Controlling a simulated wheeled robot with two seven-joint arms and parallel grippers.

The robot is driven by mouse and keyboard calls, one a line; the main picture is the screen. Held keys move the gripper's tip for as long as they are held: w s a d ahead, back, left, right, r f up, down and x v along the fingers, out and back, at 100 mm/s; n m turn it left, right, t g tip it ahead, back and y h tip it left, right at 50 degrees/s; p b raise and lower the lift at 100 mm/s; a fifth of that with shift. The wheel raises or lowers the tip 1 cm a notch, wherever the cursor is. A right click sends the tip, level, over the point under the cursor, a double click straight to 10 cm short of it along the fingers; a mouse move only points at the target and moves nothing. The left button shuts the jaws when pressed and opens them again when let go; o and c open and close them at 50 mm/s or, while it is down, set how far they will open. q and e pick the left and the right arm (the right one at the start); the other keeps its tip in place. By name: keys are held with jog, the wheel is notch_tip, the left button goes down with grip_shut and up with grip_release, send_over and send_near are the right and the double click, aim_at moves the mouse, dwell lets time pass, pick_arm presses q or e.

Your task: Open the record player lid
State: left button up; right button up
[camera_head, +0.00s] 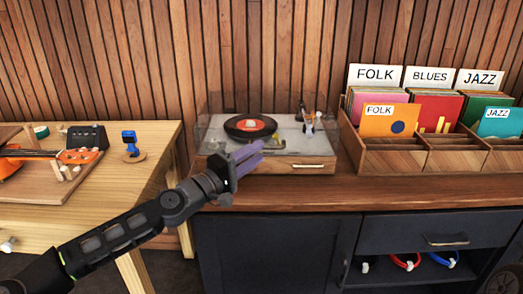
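The record player (300,166) stands on the wooden counter, with a wooden front, a light handle on its right part and a black record (250,126) with an orange label on top. Its clear lid (215,112) is see-through and appears to be down over the record; its edges are faint. My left gripper (260,151), with purple fingers, is at the front left of the record player and hides part of its front. The two fingertips show slightly apart with nothing between them. I cannot tell whether they touch the lid. My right gripper is out of view.
A wooden record crate (393,162) with FOLK, BLUES and JAZZ dividers stands close to the right. A light wood table (110,190) at the left holds an orange ukulele, a black box and a blue device (130,138). Bare counter (310,193) lies in front of the player.

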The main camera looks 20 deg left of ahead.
pick_arm(q)
jog(key=x, duration=0.2)
jog(key=shift+w+d+r, duration=0.1)
jog(key=shift+w+d, duration=0.1)
jog(key=shift+w, duration=0.1)
grip_shut()
dwell(1.3)
